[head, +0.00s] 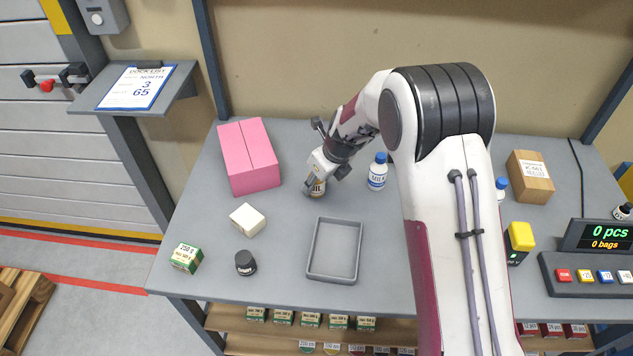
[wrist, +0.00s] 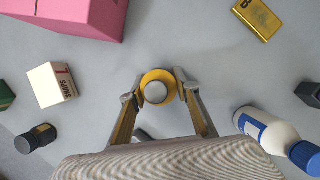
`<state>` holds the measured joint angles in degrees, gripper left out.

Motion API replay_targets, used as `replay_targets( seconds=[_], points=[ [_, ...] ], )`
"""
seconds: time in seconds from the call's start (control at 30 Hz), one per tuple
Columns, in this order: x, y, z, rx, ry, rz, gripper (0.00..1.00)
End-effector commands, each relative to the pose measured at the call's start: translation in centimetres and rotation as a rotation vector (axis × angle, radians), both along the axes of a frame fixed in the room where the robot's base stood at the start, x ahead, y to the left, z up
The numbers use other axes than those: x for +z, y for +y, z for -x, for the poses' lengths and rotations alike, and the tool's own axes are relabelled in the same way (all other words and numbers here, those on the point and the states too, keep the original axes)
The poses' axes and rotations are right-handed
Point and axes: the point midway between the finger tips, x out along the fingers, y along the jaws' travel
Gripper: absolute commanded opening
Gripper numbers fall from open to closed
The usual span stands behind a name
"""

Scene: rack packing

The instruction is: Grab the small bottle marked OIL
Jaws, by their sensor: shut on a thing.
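A small bottle (head: 317,188) with a yellow-brown body stands on the grey table, left of the middle. Its label is partly covered and I cannot read it. In the wrist view the bottle (wrist: 155,78) shows from above, with a round grey cap and a yellow rim. My gripper (head: 315,180) reaches down over it from the upper right. In the wrist view the fingers of my gripper (wrist: 156,96) sit on either side of the bottle, shut on it.
A white bottle with blue cap (head: 377,172) stands to the right. A pink box (head: 249,157) is at the back left. A white carton (head: 247,219), dark jar (head: 245,263) and green box (head: 186,258) lie left. An empty grey tray (head: 315,250) is in front. A gold bar (wrist: 257,18) lies behind.

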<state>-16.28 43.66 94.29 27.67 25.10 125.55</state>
Motion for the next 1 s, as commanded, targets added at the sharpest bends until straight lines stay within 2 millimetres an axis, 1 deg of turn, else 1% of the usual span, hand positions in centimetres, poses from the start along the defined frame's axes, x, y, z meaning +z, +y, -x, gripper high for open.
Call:
replay_targets(
  seconds=[0.27,0.5,0.7,0.83,1.0],
  points=[
    [2.7,0.0,-0.1,0.000,-0.004,-0.001,0.07],
    [6.2,0.1,-0.1,0.001,-0.004,-0.002,0.07],
    [8.6,0.0,-0.1,0.000,-0.003,-0.002,0.07],
    [9.5,0.0,0.0,0.001,-0.002,-0.001,0.07],
    [9.8,0.0,0.0,0.000,-0.001,0.000,0.07]
  ],
)
